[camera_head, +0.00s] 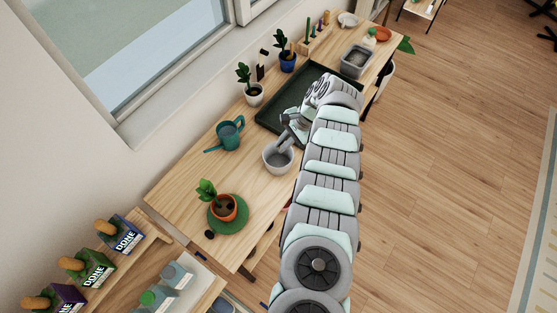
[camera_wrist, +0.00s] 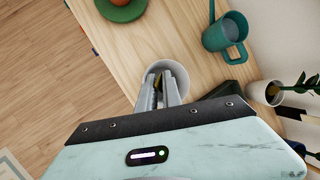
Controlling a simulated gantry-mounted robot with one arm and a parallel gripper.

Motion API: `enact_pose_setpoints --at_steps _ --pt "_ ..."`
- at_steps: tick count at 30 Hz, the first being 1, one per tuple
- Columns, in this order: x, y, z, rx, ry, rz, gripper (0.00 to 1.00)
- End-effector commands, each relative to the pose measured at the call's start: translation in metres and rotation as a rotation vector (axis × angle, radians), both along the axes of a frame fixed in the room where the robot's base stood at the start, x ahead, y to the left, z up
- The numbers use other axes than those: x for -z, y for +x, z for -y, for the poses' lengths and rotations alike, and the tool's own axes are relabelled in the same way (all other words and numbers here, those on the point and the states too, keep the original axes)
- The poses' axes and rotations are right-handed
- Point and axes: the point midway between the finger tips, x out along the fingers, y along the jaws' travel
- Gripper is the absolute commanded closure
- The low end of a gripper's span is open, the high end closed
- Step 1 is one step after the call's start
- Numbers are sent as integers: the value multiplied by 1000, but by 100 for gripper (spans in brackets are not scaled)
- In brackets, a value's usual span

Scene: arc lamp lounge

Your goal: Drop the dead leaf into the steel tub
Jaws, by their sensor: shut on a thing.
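A round grey tub (camera_head: 271,164) stands on the wooden table, and its pale rim (camera_wrist: 181,70) also shows in the wrist view. My gripper (camera_head: 282,146) reaches down at the tub's opening from the upper right. In the wrist view my gripper (camera_wrist: 159,88) has its fingers close together over the tub. A small brownish piece, seemingly the dead leaf (camera_wrist: 158,87), is between the fingers, mostly hidden by them. Whether the fingertips are below the rim I cannot tell.
A teal watering can (camera_head: 230,133) stands left of the tub. A potted plant (camera_head: 224,207) sits on a green saucer (camera_head: 236,227) nearer the front. A dark green tray (camera_head: 268,118) and a grey rectangular container (camera_head: 352,68) are behind. A white pot (camera_head: 254,95) stands by the wall.

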Motion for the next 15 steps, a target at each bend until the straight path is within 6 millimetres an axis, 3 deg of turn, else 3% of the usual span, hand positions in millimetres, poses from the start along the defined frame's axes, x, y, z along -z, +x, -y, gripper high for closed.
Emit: enact_pose_setpoints --at_steps 15 --pt "25 13 2 250 4 0 100"
